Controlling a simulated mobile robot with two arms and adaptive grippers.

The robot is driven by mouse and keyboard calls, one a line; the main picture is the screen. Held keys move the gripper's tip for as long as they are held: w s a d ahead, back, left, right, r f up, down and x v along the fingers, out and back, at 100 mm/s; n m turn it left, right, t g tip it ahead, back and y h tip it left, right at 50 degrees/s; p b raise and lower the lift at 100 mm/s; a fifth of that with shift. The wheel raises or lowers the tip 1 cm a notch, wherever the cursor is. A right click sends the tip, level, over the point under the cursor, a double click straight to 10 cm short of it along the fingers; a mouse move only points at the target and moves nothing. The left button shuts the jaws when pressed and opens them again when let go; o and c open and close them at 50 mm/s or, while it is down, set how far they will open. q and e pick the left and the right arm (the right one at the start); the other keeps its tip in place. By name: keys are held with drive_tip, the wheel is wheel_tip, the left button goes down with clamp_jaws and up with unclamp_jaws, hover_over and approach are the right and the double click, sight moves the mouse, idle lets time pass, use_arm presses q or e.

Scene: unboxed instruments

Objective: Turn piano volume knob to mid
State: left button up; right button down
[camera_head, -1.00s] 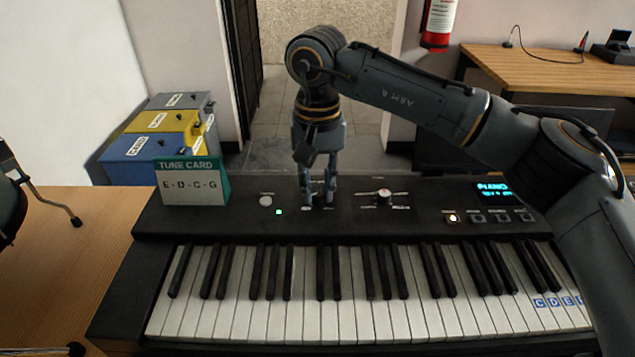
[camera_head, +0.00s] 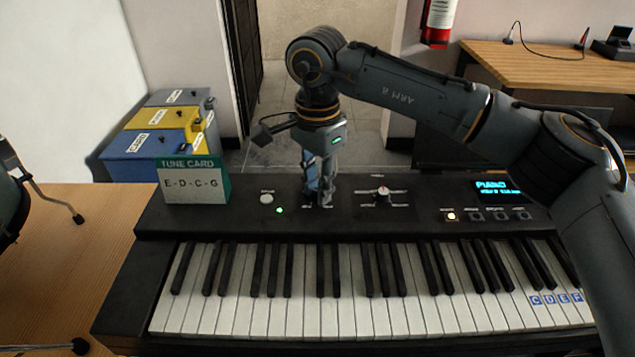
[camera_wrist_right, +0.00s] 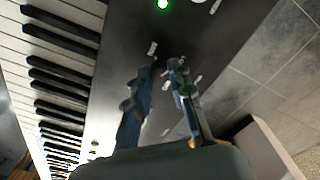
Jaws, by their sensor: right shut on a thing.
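The piano (camera_head: 240,220) is a black keyboard with a control panel along its back edge. My right gripper (camera_head: 318,198) points straight down at the panel, between the round button (camera_head: 267,198) with the lit green light (camera_head: 280,210) and the selector knob (camera_head: 382,194). It is shut on the volume knob, which its fingers hide in the head view. In the right wrist view the two fingers (camera_wrist_right: 158,88) reach down to the panel, with small white marks around their tips. The knob's pointer cannot be made out. My left gripper is not in view.
The lit display (camera_head: 496,188) and a row of small buttons are at the panel's right. A tune card (camera_head: 194,182) reading E-D-C-G stands at the back left, before blue, yellow and grey boxes (camera_head: 150,145). White keys (camera_head: 345,315) lie in front.

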drive_tip(key=m, duration=0.5)
drive_tip(key=shift+m, duration=0.3)
drive_tip(key=m, duration=0.2)
drive_tip(key=shift+m, duration=0.3)
drive_tip(key=m, duration=0.4)
drive_tip(key=shift+m+b, duration=0.3)
drive_tip(key=m, duration=0.6)
drive_tip(key=shift+b, duration=0.35)
drive_tip(key=shift+m, duration=1)
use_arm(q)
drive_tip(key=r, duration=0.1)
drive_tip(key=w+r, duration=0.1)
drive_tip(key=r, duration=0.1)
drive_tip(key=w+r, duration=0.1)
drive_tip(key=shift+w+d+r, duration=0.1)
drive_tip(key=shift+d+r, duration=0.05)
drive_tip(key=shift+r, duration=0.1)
use_arm(e)
drive_tip(key=shift+m, duration=0.3)
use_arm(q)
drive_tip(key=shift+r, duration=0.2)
use_arm(e)
drive_tip(key=shift+m, duration=0.3)
